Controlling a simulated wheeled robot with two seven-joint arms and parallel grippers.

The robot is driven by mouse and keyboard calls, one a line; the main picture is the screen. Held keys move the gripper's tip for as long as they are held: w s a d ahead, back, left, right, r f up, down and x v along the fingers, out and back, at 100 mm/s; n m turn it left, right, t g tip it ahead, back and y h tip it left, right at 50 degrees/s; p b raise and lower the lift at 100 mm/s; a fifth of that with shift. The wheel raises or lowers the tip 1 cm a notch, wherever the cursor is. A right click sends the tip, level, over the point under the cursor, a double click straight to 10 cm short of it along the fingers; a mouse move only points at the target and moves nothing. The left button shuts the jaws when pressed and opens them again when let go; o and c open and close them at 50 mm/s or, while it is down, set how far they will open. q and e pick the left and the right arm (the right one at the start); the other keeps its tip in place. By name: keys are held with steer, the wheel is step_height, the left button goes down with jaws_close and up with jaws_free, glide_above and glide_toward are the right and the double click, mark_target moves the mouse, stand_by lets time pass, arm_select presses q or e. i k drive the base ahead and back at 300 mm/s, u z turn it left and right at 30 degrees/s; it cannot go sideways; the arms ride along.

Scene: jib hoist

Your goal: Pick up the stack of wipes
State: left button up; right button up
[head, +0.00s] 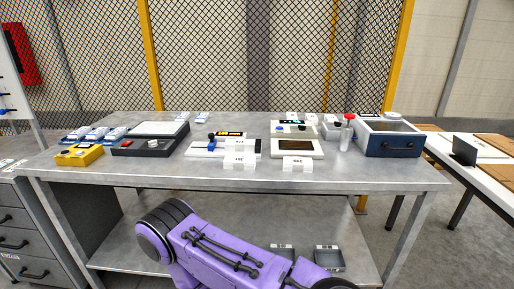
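I cannot single out the stack of wipes with certainty at this size. Small blue-and-white packets (97,133) lie in a row at the left end of the grey workbench (330,178). More small white-and-blue pieces (202,118) lie near its back edge. One purple arm of mine crosses the lower middle of the head view, in front of the bench and below its top. Neither gripper shows.
On the bench stand a yellow box (79,155), a dark device (151,140), white label blocks (298,164), a red-capped bottle (346,134) and a blue drawer box (390,138). Small trays (329,259) sit on the lower shelf. The bench's front strip is mostly clear.

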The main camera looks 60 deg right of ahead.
mark_target(238, 145)
steer(key=z, duration=1.9)
